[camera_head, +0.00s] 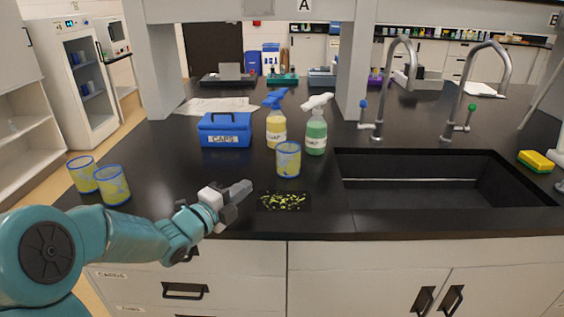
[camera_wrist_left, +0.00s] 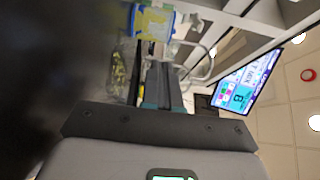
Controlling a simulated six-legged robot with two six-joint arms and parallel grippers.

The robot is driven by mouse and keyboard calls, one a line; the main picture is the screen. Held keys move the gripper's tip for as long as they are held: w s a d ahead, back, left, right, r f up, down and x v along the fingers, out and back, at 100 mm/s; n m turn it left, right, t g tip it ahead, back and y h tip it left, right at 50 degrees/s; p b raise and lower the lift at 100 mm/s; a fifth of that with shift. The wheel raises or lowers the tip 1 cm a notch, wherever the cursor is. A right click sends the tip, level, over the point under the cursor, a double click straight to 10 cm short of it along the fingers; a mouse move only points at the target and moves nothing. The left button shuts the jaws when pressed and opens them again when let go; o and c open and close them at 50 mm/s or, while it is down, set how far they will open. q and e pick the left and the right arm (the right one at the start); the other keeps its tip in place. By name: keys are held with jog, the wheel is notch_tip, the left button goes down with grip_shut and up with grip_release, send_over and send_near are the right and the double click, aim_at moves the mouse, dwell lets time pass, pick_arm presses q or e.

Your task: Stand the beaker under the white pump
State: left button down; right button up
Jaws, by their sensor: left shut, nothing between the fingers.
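A clear beaker with a blue rim and yellowish contents (camera_head: 289,159) stands upright on the black counter. It is in front of the two spray bottles, nearer the blue-headed one with yellow liquid (camera_head: 276,128). The white pump (camera_head: 317,102) tops the bottle of green liquid (camera_head: 316,134), right of and behind the beaker. My left gripper (camera_head: 245,188) is shut and empty, left of and in front of the beaker, apart from it. In the left wrist view the beaker (camera_wrist_left: 152,22) shows beyond the shut fingers (camera_wrist_left: 165,90). My right gripper is not in view.
Two similar beakers (camera_head: 112,185) (camera_head: 83,175) stand at the left. A blue CAPS box (camera_head: 225,131) sits behind. A dark patch with yellow specks (camera_head: 284,201) lies in front of the beaker. A sink (camera_head: 440,182) with two taps is at right, with a yellow sponge (camera_head: 536,161).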

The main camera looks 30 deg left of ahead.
pick_arm(q)
jog(key=p, duration=0.2)
send_near(283, 160)
jog(key=w, duration=0.5)
jog(key=shift+w+d+r, duration=0.1)
jog(key=shift+w+d, duration=0.05)
jog(key=shift+d, duration=0.05)
jog(key=shift+w+p, duration=0.3)
jog(key=shift+w, duration=0.45)
